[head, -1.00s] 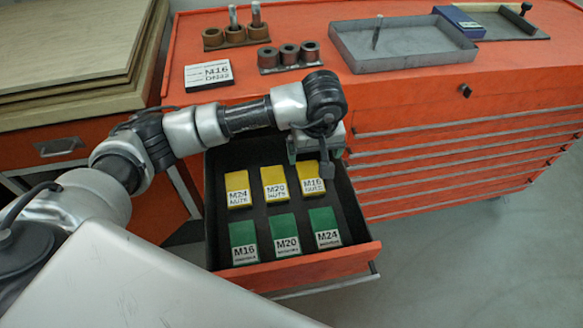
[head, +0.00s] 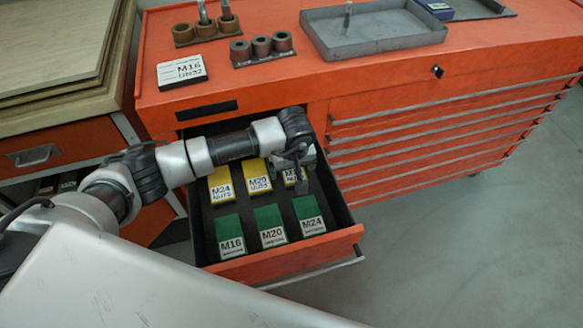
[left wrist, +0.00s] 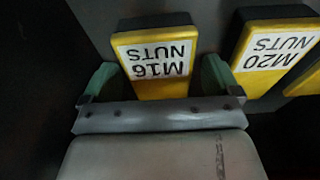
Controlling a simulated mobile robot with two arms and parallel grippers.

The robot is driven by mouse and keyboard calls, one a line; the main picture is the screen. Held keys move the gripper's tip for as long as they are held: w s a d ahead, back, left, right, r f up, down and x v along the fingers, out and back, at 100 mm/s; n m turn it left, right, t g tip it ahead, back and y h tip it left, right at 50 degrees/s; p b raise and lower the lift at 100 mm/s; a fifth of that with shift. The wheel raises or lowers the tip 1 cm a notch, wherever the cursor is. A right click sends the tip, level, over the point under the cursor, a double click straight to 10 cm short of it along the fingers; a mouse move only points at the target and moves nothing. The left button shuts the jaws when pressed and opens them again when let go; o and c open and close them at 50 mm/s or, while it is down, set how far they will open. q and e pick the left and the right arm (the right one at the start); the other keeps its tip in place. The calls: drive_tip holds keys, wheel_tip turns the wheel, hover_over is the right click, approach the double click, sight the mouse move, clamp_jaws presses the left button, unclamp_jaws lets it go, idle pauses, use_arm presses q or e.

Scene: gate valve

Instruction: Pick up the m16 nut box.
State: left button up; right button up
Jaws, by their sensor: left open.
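The M16 nut box (left wrist: 155,58) is yellow with a white label and lies in the open drawer. In the left wrist view it sits between the two green fingers of my left gripper (left wrist: 158,78), which is open. Small gaps show between the fingers and the box sides. In the head view the M16 nut box (head: 289,176) is at the right end of the yellow row, partly hidden by my gripper (head: 299,172). My right gripper is not in view.
The M20 nut box (head: 257,177) and M24 nut box (head: 221,186) are to its left. Green boxes (head: 269,225) stand in the row in front. The drawer's wall (head: 335,200) is close on the right. A grey tray (head: 370,42) lies on the red cabinet (head: 290,84).

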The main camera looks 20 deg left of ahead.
use_arm(q)
drive_tip(key=shift+r, duration=0.1)
drive_tip(key=c, duration=1.3)
